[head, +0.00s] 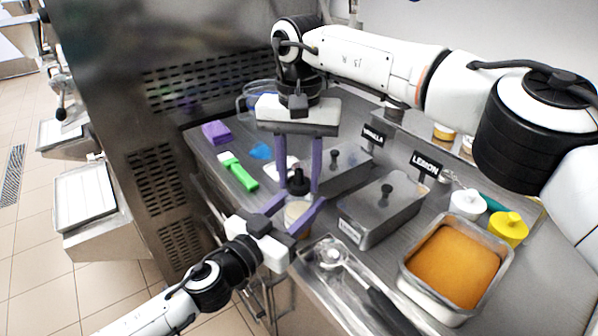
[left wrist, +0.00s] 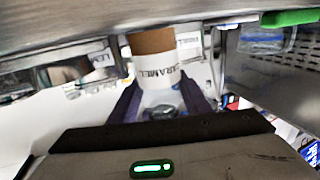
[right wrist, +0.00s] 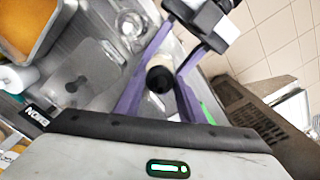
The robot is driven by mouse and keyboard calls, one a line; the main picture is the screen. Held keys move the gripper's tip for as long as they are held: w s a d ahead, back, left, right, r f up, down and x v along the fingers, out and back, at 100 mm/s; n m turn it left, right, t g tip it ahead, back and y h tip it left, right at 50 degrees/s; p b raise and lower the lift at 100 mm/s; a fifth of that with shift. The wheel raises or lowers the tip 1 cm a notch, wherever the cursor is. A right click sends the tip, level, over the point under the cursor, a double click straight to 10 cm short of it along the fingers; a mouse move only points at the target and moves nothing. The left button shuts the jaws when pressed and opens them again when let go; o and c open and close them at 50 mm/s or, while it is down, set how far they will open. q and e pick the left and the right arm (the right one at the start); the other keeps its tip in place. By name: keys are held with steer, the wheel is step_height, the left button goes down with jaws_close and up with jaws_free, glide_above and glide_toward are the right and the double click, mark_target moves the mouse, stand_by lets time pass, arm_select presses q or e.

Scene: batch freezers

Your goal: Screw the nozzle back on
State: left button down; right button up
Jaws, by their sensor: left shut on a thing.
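A bottle (head: 298,212) with a pale label reading CARAMEL stands upright over the near left counter edge. The label shows in the left wrist view (left wrist: 160,75). My left gripper (head: 292,214) is shut around the bottle. The black nozzle (head: 299,182) sits at the bottle's top; whether it is threaded on cannot be told. It also shows from above in the right wrist view (right wrist: 160,78). My right gripper (head: 299,188) points down with one finger on each side of the nozzle. Gaps show between fingers and nozzle, so it is open.
Right of the bottle are a lidded steel container (head: 383,212) near the LEMON sign (head: 426,164), a tray of orange-brown food (head: 455,262), and white (head: 467,204) and yellow (head: 508,229) jars. A scoop tray (head: 330,256) lies close in front. A green-handled tool (head: 240,176) lies behind left.

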steer(key=c, duration=0.6)
steer(key=m, duration=3.1)
steer(key=shift+f, duration=0.1)
steer(key=m, duration=0.6)
steer(key=shift+m, duration=0.4)
steer(key=m, duration=0.4)
steer(key=shift+m, duration=0.3)
steer(key=m, duration=0.5)
steer(key=o, duration=1.2)
